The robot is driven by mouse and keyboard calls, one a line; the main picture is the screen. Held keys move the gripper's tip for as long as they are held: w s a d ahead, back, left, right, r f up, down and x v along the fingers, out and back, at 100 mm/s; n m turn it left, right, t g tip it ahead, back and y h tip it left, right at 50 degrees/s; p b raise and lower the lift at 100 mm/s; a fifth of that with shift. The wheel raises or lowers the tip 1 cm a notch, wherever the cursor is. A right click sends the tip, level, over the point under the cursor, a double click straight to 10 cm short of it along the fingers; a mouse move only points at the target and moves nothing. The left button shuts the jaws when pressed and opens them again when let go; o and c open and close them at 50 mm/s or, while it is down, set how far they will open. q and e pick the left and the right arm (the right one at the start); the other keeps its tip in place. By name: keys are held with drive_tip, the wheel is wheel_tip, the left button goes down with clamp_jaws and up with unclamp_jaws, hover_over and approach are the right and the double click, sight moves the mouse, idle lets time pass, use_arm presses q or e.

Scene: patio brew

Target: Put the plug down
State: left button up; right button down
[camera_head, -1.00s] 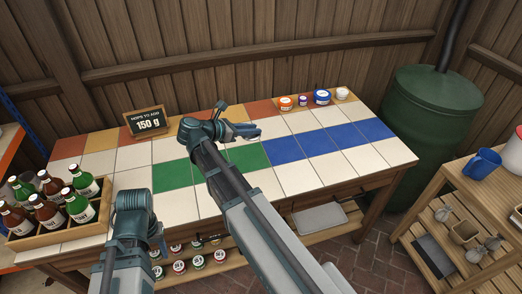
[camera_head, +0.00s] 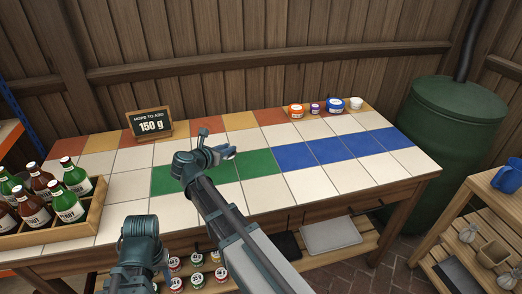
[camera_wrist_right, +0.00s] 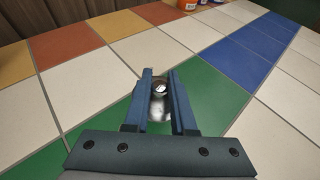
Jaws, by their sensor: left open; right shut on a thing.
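The plug (camera_wrist_right: 158,92) is a small shiny metal piece between the fingers of my right gripper in the right wrist view. My right gripper (camera_wrist_right: 158,88) is shut on it, above the tiled table near the green tiles. In the head view the right gripper (camera_head: 228,151) is over the back edge of the green row, and the plug is too small to make out there. I cannot tell whether the plug touches the tiles. My left gripper (camera_head: 167,266) is at the table's front edge, open and partly hidden by its own arm.
The tiled table (camera_head: 312,187) has clear green (camera_head: 175,181) and blue (camera_head: 330,149) tiles. A crate (camera_head: 88,222) of bottles stands at the left. A sign (camera_head: 151,124) reading 150 g and several small jars (camera_head: 336,104) stand at the back. A green barrel (camera_head: 450,135) is at the right.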

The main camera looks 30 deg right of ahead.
drive_tip(key=b, duration=0.1)
hover_over(257, 154)
drive_tip(key=shift+f, duration=0.55)
wheel_tip(257, 154, down, 4)
drive_tip(key=b, duration=0.3)
drive_tip(key=shift+r+b, duration=0.1)
drive_tip(key=shift+b, duration=0.25)
drive_tip(key=shift+r, duration=0.15)
drive_tip(key=c, duration=1.2)
unclamp_jaws()
drive_tip(key=shift+f, duration=0.2)
drive_tip(key=o, duration=0.5)
drive_tip(key=shift+c, duration=0.2)
drive_tip(key=shift+r, duration=0.1)
